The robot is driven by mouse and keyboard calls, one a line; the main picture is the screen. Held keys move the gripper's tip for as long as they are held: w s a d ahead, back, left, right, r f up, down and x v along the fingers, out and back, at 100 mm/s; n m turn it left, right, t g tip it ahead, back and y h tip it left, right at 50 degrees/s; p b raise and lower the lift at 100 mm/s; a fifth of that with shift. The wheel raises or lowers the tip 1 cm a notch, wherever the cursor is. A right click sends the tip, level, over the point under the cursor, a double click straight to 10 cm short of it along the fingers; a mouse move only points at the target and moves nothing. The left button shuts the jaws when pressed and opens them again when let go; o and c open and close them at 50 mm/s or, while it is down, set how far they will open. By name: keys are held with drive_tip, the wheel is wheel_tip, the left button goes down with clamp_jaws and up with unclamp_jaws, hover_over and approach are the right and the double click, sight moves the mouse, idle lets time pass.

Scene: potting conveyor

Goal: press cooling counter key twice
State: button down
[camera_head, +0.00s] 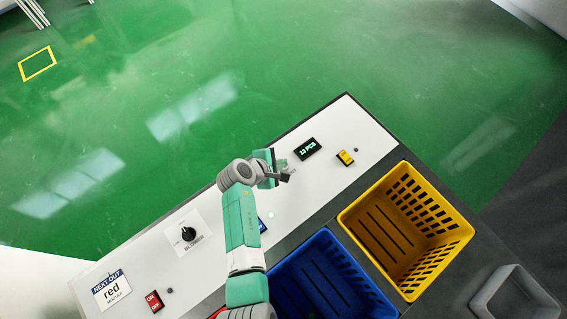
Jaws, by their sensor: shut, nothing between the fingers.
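A small black counter display (308,148) on the white panel shows a lit reading in PCS; the number looks like 13 but is small. A yellow key (345,157) sits to its right. A blue key or label (263,226) shows beside my arm and is partly hidden by it. I cannot read which of these belongs to cooling. My gripper (289,174) is shut and empty, just below and left of the display. It appears to be over the panel; I cannot tell whether it touches anything.
A BLOWER knob (188,234), a red ON/OFF switch (154,301) and a "NEXT OUT red" sign (113,290) lie on the panel's left part. A yellow crate (441,270) and a blue crate (376,300) stand in front. Green floor lies beyond.

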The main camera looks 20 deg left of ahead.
drive_tip(key=shift+r+p, duration=0.8)
drive_tip(key=shift+p, duration=0.1)
wheel_tip(320, 180, up, 5)
drive_tip(key=p, duration=0.5)
drive_tip(key=shift+r, duration=0.15)
idle(2.0)
drive_tip(key=shift+s+d+r+n+t+y+b, duration=0.15)
drive_tip(key=shift+r+n+y+b, duration=0.45)
drive_tip(key=shift+n+y, duration=0.3)
drive_tip(key=shift+w+d+r+n+t+y+b, duration=0.1)
drive_tip(key=shift+r+n+y+b, duration=0.45)
drive_tip(key=shift+n, duration=0.55)
drive_tip(key=shift+s+d+r+n+t+y+b, duration=0.15)
drive_tip(key=shift+r+n+y+b, duration=0.4)
drive_tip(key=shift+n+y, duration=0.45)
drive_tip(key=shift+w+a, duration=0.1)
